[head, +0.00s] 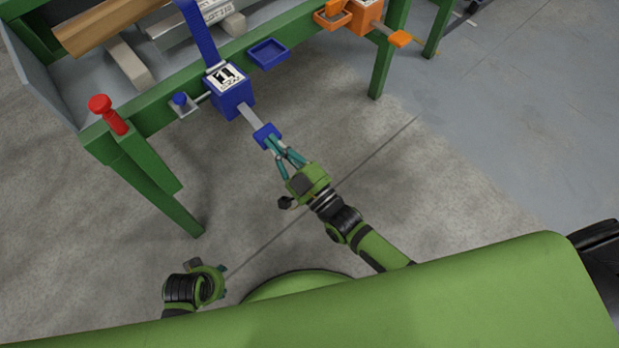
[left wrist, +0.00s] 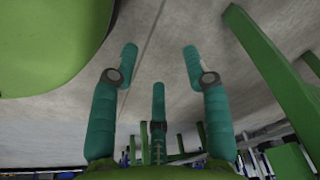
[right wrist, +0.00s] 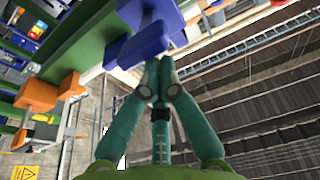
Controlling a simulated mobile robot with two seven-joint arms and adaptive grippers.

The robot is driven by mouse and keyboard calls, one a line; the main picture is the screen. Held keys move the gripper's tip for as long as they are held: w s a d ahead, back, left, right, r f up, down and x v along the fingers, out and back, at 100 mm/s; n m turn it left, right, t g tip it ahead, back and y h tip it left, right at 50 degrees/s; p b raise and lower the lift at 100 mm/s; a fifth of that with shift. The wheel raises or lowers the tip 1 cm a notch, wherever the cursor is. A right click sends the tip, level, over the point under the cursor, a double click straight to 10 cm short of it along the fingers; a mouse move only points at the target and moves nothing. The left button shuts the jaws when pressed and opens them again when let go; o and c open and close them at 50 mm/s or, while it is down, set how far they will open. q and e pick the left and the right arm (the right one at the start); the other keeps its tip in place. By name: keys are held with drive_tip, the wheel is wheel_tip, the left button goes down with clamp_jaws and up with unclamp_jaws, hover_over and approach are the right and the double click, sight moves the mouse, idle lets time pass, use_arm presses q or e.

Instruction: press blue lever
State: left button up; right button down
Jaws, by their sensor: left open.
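The blue lever (head: 266,134) is a grey bar with a blue pad at its end. It sticks out of a blue box (head: 234,104) marked 1 on the front of the green table. My right gripper (head: 272,144) is at the pad, its fingers drawn together and their tips at or very near it. In the right wrist view the blue pad (right wrist: 143,42) shows just beyond the joined fingertips (right wrist: 162,68); contact is hard to tell. My left gripper (head: 221,283) is low at the left, away from the lever. In the left wrist view its fingers (left wrist: 160,54) are spread and empty.
A red knob (head: 101,105) stands on the table's left corner. A small blue knob (head: 180,99) and a blue tray (head: 268,53) flank the box. An orange lever (head: 400,39) is further right. Green table legs (head: 383,65) stand on open concrete floor.

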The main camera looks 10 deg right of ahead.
use_arm(q)
drive_tip(key=shift+s+f, duration=0.7)
drive_tip(key=shift+f, duration=0.35)
use_arm(e)
drive_tip(key=v, duration=1)
drive_tip(key=shift+s, duration=0.1)
